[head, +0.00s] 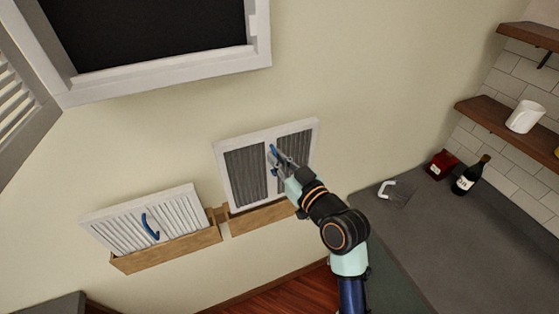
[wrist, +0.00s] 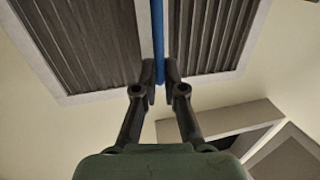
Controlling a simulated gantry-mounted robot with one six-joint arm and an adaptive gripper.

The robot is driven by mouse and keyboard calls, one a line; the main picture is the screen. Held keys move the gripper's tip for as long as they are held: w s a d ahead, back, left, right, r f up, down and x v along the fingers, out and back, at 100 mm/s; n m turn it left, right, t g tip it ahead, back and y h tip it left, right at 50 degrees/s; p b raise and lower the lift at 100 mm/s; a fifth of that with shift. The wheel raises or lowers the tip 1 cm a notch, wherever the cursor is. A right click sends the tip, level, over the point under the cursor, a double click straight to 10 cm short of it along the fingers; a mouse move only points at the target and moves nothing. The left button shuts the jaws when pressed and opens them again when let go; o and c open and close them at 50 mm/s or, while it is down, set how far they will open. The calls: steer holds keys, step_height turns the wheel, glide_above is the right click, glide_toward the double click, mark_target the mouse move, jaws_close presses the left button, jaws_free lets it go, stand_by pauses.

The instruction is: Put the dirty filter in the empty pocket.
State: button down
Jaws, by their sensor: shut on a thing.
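The dirty filter (head: 246,176) has a white frame and dark grey pleats, with a blue handle on its middle bar. My gripper (head: 275,163) is shut on the blue handle, which also shows between the fingers in the wrist view (wrist: 159,45). The filter is upright at the wall. Its lower edge is at the right wooden pocket (head: 262,217); I cannot tell whether it sits inside or just above. The left wooden pocket (head: 168,252) holds a clean white filter (head: 125,224) with a blue handle. My arm hides the right end of the right pocket.
A white-framed dark opening (head: 160,35) is in the wall above, with a louvred panel (head: 18,95) at its left. At the right, a grey counter (head: 440,240) carries a bottle (head: 468,177), a red box (head: 441,164) and a white handled item (head: 386,188). Shelves hang above it.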

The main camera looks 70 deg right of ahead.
mark_target(270, 176)
steer(key=shift+f+b, duration=4)
steer(key=shift+f, duration=0.9)
steer(key=c, duration=1.2)
jaws_free()
steer(key=v, duration=1.2)
